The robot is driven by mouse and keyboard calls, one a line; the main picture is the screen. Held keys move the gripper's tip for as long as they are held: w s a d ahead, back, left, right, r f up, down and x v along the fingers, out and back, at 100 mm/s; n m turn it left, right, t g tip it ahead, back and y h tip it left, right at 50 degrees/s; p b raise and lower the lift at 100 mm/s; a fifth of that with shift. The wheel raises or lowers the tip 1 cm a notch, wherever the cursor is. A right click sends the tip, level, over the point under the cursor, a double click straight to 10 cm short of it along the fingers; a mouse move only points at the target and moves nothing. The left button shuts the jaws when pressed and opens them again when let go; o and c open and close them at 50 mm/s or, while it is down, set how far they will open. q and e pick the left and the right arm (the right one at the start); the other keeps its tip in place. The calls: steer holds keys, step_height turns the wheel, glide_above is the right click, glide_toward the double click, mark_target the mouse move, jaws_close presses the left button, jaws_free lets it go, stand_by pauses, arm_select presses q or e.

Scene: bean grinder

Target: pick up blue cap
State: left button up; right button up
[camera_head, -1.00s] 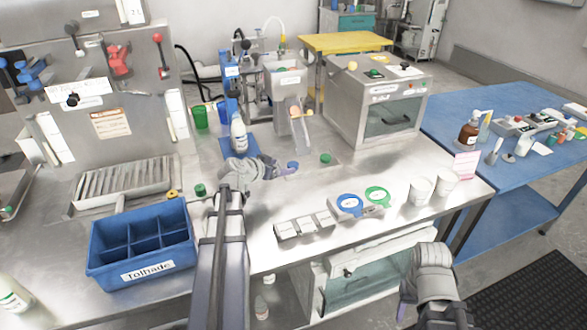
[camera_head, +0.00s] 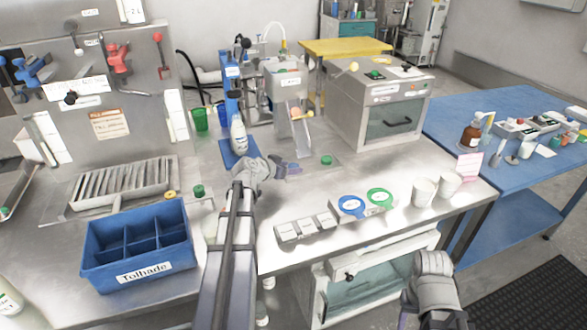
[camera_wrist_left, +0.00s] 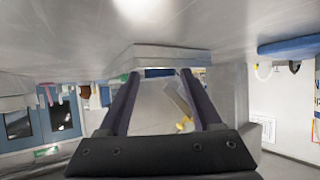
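The blue cap (camera_head: 294,168) is small and partly hidden by my left fingers in the head view, on the steel table near a flat plate. My left gripper (camera_head: 284,167) reaches in low beside it. In the left wrist view, my left gripper (camera_wrist_left: 160,74) has its two dark fingers spread apart. A small blue patch, likely the cap, shows between the fingertips; I cannot tell whether they touch it. My right gripper (camera_head: 412,300) hangs at the lower right, in front of the table, and its fingers barely show.
A white bottle (camera_head: 238,136) stands on a blue stand just behind my left wrist. A green cap (camera_head: 326,160) lies to the right. A blue divided bin (camera_head: 137,273) sits left.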

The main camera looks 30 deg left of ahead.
arm_select(q)
jaws_close()
stand_by(0.3)
steer(key=shift+r, duration=0.15)
